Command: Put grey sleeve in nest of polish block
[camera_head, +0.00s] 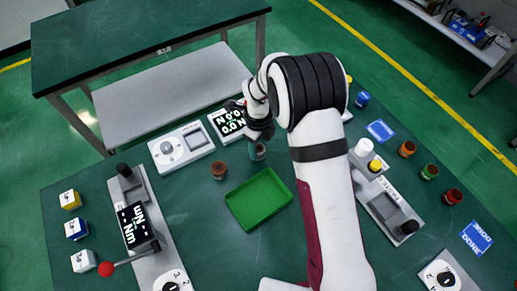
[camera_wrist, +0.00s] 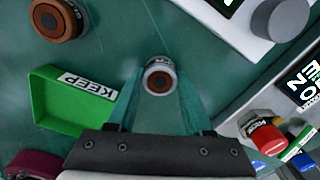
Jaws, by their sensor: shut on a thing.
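My gripper (camera_wrist: 160,95) points down at the bench, its teal fingers either side of a small upright cylinder. This is the grey sleeve (camera_wrist: 158,65), with a pale grey rim and a brown ring around a dark centre. My gripper is shut on it. In the head view, my gripper (camera_head: 257,142) and the grey sleeve (camera_head: 259,153) are just above the green tray's far edge, partly hidden by my wrist. I cannot tell whether the sleeve touches the bench. I cannot tell for certain which fixture is the polish block; a long grey fixture (camera_head: 388,207) with small lettering stands right of my arm.
The green tray (camera_head: 258,200), labelled KEEP, looks empty. A brown-topped cylinder (camera_head: 219,170) stands left of the sleeve. A white dial device (camera_head: 181,146) and display (camera_head: 229,121) are beyond. A lever fixture (camera_head: 140,222) stands left. Several coloured-capped cylinders line the right; my arm hides part of the bench.

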